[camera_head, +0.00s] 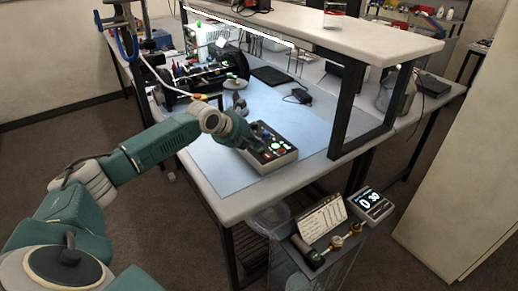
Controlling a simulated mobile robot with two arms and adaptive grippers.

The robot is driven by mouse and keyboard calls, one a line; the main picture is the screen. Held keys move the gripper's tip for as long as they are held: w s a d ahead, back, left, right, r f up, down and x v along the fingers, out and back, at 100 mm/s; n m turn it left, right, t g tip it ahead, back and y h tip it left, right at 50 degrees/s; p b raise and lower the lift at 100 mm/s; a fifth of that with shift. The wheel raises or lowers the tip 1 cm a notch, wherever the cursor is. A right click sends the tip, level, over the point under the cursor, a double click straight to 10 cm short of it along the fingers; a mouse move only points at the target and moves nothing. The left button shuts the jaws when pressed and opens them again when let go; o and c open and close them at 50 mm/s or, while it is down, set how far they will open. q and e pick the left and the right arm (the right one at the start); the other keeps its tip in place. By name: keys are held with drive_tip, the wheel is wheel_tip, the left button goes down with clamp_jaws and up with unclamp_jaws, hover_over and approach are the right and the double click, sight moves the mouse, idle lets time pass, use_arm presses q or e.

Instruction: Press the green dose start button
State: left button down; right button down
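A control box (281,161) with a dark top and light sides sits near the front edge of the workbench. Small coloured buttons show on its top, red and green among them, but they are too small to read any label. My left gripper (257,144) is over the left part of this box and hides some of its top. I cannot tell whether the fingertips touch a button or whether the fingers are open or shut. My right gripper is out of view.
The workbench has a blue mat (225,165) with free room left of the box. A raised shelf (350,38) with dark posts stands behind. Below the front edge are a display reading 0 30 (373,203) and a white card (321,218) beside brass fittings.

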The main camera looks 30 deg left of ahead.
sight(256, 150)
use_arm(q)
drive_tip(key=shift+r, duration=0.1)
drive_tip(key=shift+r+p, duration=0.65)
wheel_tip(256, 150, up, 5)
drive_tip(key=p, duration=0.4)
drive_tip(key=shift+r, duration=0.1)
drive_tip(key=shift+s+f, duration=0.1)
drive_tip(key=shift+f, duration=0.1)
idle(0.4)
